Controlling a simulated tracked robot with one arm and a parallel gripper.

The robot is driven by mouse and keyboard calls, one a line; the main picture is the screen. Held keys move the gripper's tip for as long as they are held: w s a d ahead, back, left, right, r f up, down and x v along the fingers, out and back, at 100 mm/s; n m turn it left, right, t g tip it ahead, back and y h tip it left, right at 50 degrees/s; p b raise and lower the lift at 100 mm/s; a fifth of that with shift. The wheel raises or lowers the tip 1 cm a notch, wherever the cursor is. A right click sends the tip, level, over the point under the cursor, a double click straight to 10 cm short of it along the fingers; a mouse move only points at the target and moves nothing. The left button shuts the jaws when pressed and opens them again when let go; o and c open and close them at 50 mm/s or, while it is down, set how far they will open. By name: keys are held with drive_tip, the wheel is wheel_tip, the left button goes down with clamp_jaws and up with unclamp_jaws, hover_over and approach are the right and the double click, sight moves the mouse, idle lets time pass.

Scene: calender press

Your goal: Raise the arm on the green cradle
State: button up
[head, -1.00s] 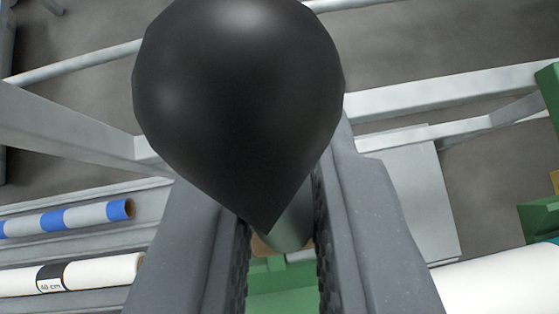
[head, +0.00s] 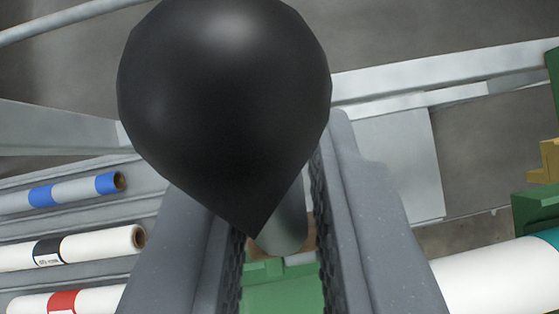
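The arm's large black knob (head: 225,100) fills the upper middle of the head view, and its pointed lower end reaches between the fingers. A short piece of the arm's grey metal rod (head: 287,225) shows beside the point. My gripper (head: 280,240) has one dark ribbed finger on each side of the rod and appears shut on the arm; the knob hides part of the contact. Green cradle parts show between the fingers (head: 283,290) and at the right edge. The rest of the arm and its pivot are hidden.
Several rolls lie on a grey rack at left: one blue-banded (head: 65,190), one black-banded (head: 85,246), one red-banded (head: 75,301). A large white roll (head: 500,275) lies at lower right. A pale metal beam (head: 450,80) crosses behind. Grey floor (head: 430,30) shows beyond.

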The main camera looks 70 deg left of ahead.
drive_tip(key=o, duration=0.4)
drive_tip(key=shift+s+d+f, duration=0.25)
drive_tip(key=shift+s+d, duration=0.05)
drive_tip(key=shift+w+a+r, duration=0.1)
drive_tip(key=shift+w+a, duration=0.05)
drive_tip(key=shift+a, duration=0.1)
drive_tip(key=shift+a+r, duration=0.3)
drive_tip(key=shift+r, duration=0.15)
drive_tip(key=b+v, duration=0.1)
drive_tip(key=v, duration=1.1)
drive_tip(key=shift+s+r+b, duration=0.25)
drive_tip(key=shift+s+b, duration=0.15)
drive_tip(key=shift+a, duration=0.1)
